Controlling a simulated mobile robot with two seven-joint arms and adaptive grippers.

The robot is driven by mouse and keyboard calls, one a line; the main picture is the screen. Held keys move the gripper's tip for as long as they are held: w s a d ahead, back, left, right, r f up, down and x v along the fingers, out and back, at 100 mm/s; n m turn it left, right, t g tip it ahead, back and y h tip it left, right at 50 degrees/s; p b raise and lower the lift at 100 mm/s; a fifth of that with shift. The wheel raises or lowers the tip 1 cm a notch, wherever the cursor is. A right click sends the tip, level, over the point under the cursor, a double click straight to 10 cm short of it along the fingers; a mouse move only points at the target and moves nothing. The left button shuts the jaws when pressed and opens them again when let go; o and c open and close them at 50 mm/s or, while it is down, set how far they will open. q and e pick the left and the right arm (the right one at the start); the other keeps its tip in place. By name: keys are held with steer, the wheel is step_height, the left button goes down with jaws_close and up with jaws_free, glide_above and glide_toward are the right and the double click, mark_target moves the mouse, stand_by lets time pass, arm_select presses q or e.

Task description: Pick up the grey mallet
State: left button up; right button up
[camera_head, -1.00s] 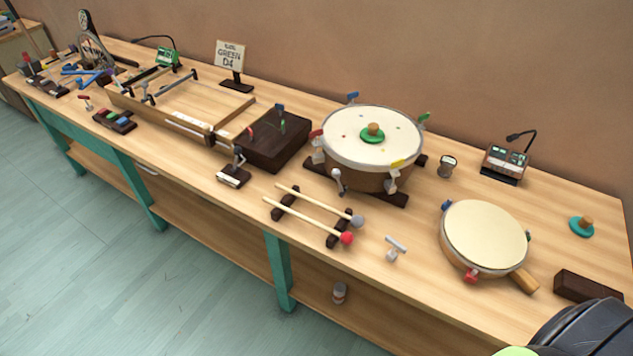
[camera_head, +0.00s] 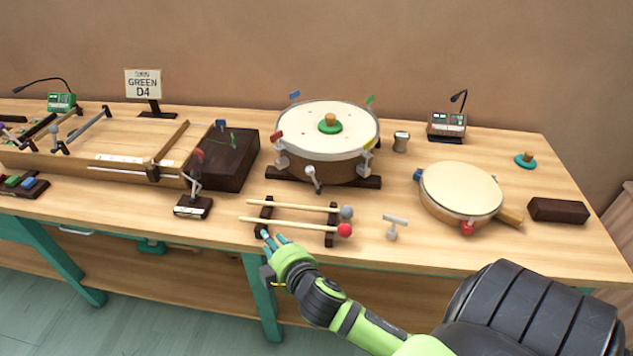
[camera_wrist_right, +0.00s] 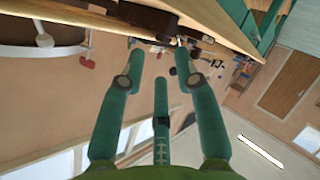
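The grey mallet (camera_head: 300,207) has a pale wooden stick and a round grey head at its right end. It lies across a dark wooden rack, behind the red-headed mallet (camera_head: 290,225). My right gripper (camera_head: 272,239) is at the front left of the rack, near the handle end of the red mallet and in front of the grey one. In the right wrist view its green fingers (camera_wrist_right: 160,62) are spread apart with nothing between them. I cannot make out the grey mallet in that view. My left gripper is not in view.
A large drum (camera_head: 345,136) stands behind the rack, with a dark box (camera_head: 223,155) to the left. A small metal stand (camera_head: 393,226) and a hand drum (camera_head: 460,191) are to the right. The table's front edge runs just below the rack.

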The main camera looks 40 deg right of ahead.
steer(key=w+a+r+n+t+y, duration=0.2)
steer(key=w+a+r+n+y, duration=0.25)
steer(key=r+n, duration=0.3)
steer(key=w+a+r+n+t+y, duration=0.3)
steer(key=r+n+y, duration=0.35)
steer(key=n, duration=0.25)
steer(key=n+g+h, duration=0.7)
steer(key=n+g, duration=0.7)
steer(key=n, duration=0.6)
glide_toward(283, 206)
step_height(283, 206, down, 2)
steer(key=x, duration=0.3)
steer(key=p+x, duration=0.1)
steer(key=x, duration=0.2)
steer(key=shift+w+a+r, duration=0.15)
steer(key=shift+w+r, duration=0.05)
steer(key=shift+w, duration=0.2)
steer(key=shift+w+f, duration=0.25)
steer(key=shift+f, duration=0.3)
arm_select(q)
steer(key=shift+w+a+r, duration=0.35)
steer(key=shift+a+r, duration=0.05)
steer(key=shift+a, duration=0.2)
arm_select(e)
jaws_close()
